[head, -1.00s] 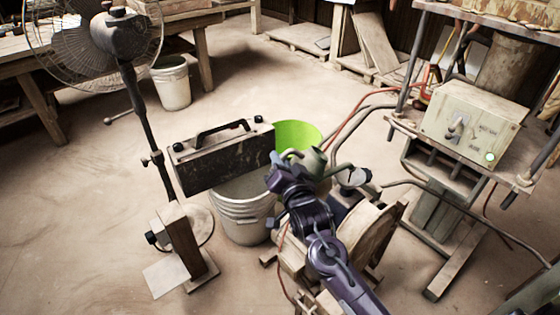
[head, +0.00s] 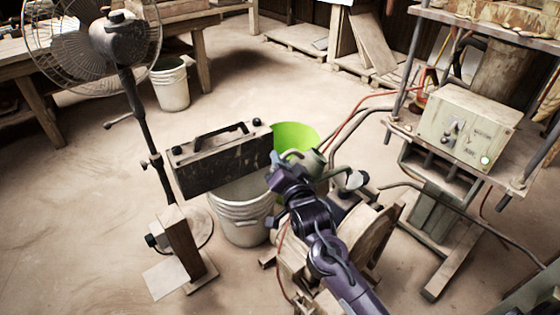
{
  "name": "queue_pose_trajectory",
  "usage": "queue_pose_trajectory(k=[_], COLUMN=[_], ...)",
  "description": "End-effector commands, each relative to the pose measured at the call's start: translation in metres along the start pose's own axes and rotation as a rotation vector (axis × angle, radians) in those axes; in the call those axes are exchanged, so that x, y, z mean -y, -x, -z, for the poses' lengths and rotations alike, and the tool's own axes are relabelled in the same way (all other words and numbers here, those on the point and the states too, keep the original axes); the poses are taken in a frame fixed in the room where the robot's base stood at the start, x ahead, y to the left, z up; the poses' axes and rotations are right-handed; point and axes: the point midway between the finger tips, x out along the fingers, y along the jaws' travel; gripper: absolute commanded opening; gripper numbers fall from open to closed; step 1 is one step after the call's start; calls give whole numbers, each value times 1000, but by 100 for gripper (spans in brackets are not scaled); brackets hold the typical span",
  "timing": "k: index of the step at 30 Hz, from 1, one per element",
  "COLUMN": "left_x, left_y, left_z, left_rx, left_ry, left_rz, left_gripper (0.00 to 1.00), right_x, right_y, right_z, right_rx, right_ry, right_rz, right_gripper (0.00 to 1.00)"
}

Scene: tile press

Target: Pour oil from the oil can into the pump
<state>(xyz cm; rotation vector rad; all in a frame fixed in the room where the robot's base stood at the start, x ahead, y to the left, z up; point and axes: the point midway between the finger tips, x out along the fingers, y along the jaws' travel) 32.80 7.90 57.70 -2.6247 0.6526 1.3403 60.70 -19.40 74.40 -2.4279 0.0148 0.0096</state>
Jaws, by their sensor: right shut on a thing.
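My right gripper (head: 282,168) is near the middle of the head view, its arm coming in from the lower right. It is shut on the oil can (head: 313,162), a small grey-green can partly hidden behind the gripper and wrist. The can is above the pump machinery (head: 369,238), which has a large round wheel and pale blocks and is partly covered by my arm. Whether the can's spout touches the pump, and whether oil flows, cannot be seen. My left gripper is not in view.
A black box with a handle (head: 222,166) is above a white bucket (head: 241,223), left of the gripper. A bright green tub (head: 295,136) is behind. A standing fan (head: 128,45) is at left, a control box with a green light (head: 467,125) at right. Hoses cross near the can.

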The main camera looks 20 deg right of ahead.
Motion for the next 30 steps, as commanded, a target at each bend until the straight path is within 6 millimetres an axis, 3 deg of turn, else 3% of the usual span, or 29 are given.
queue_pose_trajectory(k=[30], left_x=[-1], left_y=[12], left_z=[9], left_rx=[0], left_ry=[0], left_rz=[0], left_gripper=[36], right_x=[5], right_y=[0], right_z=[14], right_rx=[-3], right_ry=[-52], right_rz=[4], right_gripper=[0])
